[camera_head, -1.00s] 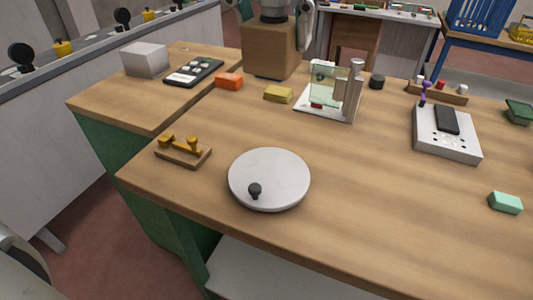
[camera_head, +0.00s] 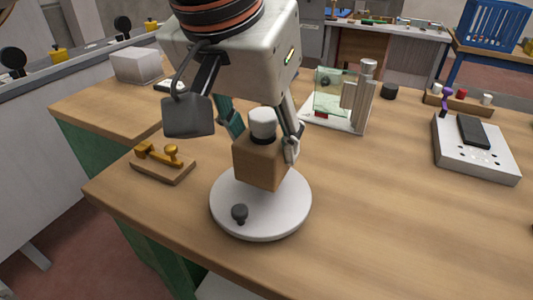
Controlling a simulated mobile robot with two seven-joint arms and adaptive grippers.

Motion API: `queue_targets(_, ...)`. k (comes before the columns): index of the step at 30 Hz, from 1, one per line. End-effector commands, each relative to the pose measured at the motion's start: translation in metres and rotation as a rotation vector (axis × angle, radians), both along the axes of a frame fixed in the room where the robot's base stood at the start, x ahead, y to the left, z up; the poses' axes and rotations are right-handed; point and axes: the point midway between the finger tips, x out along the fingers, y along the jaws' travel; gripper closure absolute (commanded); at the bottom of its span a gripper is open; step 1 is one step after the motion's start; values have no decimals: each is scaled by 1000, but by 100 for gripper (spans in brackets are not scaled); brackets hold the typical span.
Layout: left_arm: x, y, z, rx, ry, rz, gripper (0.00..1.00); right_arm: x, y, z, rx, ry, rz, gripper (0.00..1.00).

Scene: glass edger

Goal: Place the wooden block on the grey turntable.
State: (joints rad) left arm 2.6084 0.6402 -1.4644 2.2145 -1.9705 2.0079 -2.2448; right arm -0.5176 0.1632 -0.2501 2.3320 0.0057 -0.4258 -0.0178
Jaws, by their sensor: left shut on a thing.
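The wooden block (camera_head: 259,163) is a brown cube with a white-topped black knob (camera_head: 262,123) on it. My left gripper (camera_head: 262,139) comes down from above and is shut on it, with one finger on each side. The block appears upright over the rear half of the grey turntable (camera_head: 279,220). I cannot tell whether its underside touches the disc. The turntable is a round pale disc near the table's front edge, with a small black knob (camera_head: 239,213) at its front left. My right gripper is not in view.
A wooden stand with brass pieces (camera_head: 163,164) lies left of the turntable. Behind is a white-based fixture with a glass plate (camera_head: 333,92). A grey control box (camera_head: 474,151) stands at the right. The tabletop right of the turntable is clear.

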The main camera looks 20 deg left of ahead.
Motion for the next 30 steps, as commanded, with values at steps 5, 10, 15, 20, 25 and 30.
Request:
queue_targets(5,1,0,-31,1,11,-2,82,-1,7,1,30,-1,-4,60)
queue_targets(10,1,0,-27,0,3,-1,82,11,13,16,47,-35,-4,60)
queue_targets(15,0,0,-29,0,3,-1,82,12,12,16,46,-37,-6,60)
queue_targets(20,1,0,-30,1,4,0,41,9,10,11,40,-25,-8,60)
queue_targets(25,1,0,-30,1,4,0,41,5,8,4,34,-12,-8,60)
queue_targets(30,1,0,-29,0,4,0,41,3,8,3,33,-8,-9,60)
